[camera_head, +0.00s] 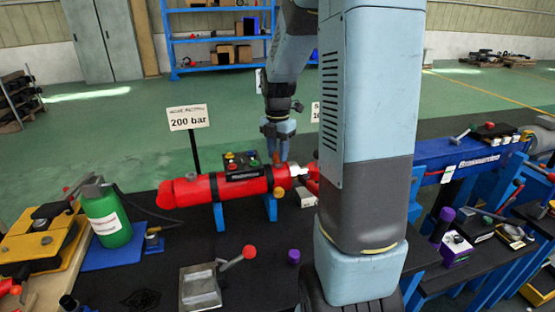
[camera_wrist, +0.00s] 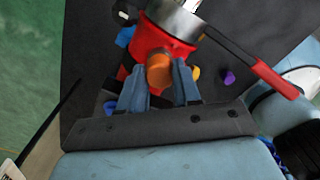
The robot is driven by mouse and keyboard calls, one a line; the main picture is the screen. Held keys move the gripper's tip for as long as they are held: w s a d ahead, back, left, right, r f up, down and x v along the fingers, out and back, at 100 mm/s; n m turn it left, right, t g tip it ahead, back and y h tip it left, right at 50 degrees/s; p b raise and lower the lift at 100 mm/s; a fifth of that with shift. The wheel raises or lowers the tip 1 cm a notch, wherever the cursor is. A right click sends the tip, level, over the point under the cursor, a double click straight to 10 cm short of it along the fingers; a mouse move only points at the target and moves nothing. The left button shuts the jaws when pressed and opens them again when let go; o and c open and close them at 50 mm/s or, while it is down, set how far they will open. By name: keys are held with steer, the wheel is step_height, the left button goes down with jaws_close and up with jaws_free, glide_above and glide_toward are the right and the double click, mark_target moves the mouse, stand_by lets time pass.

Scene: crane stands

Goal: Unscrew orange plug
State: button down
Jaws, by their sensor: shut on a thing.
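The orange plug (camera_wrist: 159,72) sits at the red cylinder's port in the wrist view, between my two blue-grey fingers. My gripper (camera_wrist: 160,88) is shut on the plug. In the head view my gripper (camera_head: 278,158) points down at the right part of the red cylinder (camera_head: 205,188), and the plug there is small and partly hidden. The red cylinder also shows in the wrist view (camera_wrist: 150,40), with a metal end. I cannot tell how far the plug is screwed in.
A "200 bar" sign (camera_head: 188,118) stands behind the cylinder. A green bottle (camera_head: 105,217) and yellow device (camera_head: 40,240) are at left. A metal block with a red-knobbed lever (camera_head: 203,285) and purple cap (camera_head: 293,256) are in front. My arm hides part of the right side.

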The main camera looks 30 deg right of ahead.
steer(key=n, duration=0.5)
steer(key=shift+r, duration=0.1)
steer(key=c, duration=0.7)
jaws_free()
steer(key=shift+c, duration=0.8)
